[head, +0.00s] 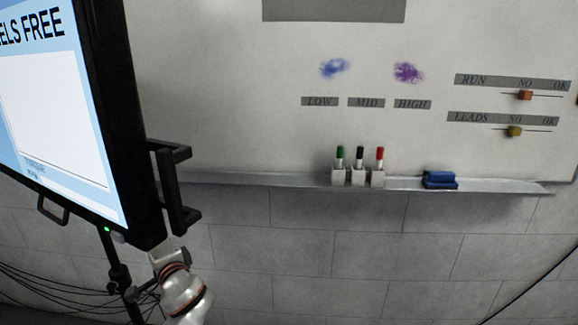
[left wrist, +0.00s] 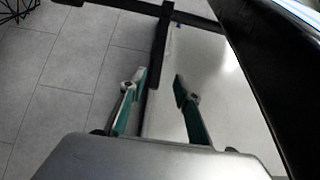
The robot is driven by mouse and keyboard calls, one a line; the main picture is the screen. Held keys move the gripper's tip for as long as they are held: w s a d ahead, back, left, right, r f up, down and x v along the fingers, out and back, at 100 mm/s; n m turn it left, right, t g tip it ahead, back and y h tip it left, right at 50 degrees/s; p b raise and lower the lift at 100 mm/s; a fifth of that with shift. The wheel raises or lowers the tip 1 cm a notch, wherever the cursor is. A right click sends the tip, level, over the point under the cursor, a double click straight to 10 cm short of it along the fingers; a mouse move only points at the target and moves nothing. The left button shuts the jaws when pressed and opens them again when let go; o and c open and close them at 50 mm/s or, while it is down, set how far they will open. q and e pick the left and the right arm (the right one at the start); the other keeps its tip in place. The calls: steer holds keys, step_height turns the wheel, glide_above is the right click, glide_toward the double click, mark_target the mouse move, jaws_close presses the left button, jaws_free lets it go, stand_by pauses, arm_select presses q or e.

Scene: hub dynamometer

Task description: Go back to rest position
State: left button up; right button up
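My left gripper (left wrist: 160,78) is open in the left wrist view, its two green-lined fingers apart. A black bar (left wrist: 160,45) reaches down between the fingertips, closer to the left one; I cannot tell whether they touch. In the head view my left arm shows low at left, under the screen's lower corner; its fingers are not clearly visible there. The black handle (head: 178,190) sticks out from the right side of the large screen (head: 60,120), just above the arm. My right gripper is not in view.
The whiteboard (head: 230,90) has blue and purple smudges and two sliders (head: 525,95). Its tray (head: 270,181) holds three pens (head: 359,157) in white holders and a blue eraser (head: 440,180). Cables (head: 60,285) hang at lower left. The space before the tiled wall is clear.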

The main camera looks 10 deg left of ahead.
arm_select(q)
steer(key=s+d+f+t+h, duration=0.1)
steer(key=s+d+f+h, duration=0.15)
steer(key=d+f, duration=0.4)
steer(key=s+d+f+h, duration=0.2)
steer(key=d+f+h, duration=0.15)
steer(key=f, duration=0.55)
steer(key=s+d+f+t+h, duration=0.1)
steer(key=s+d+f+h, duration=0.1)
steer(key=d+f+h, duration=0.35)
steer(key=s+d+f+n+g+h, duration=0.1)
steer(key=s+d+f+h, duration=0.1)
steer(key=s+d+f, duration=0.3)
steer(key=s+d+f+n+g+h, duration=0.1)
steer(key=s+d+f, duration=0.5)
steer(key=s, duration=0.6)
steer(key=shift+f+n+g+h, duration=0.3)
steer(key=shift+f+n+h, duration=0.45)
steer(key=shift+h, duration=0.4)
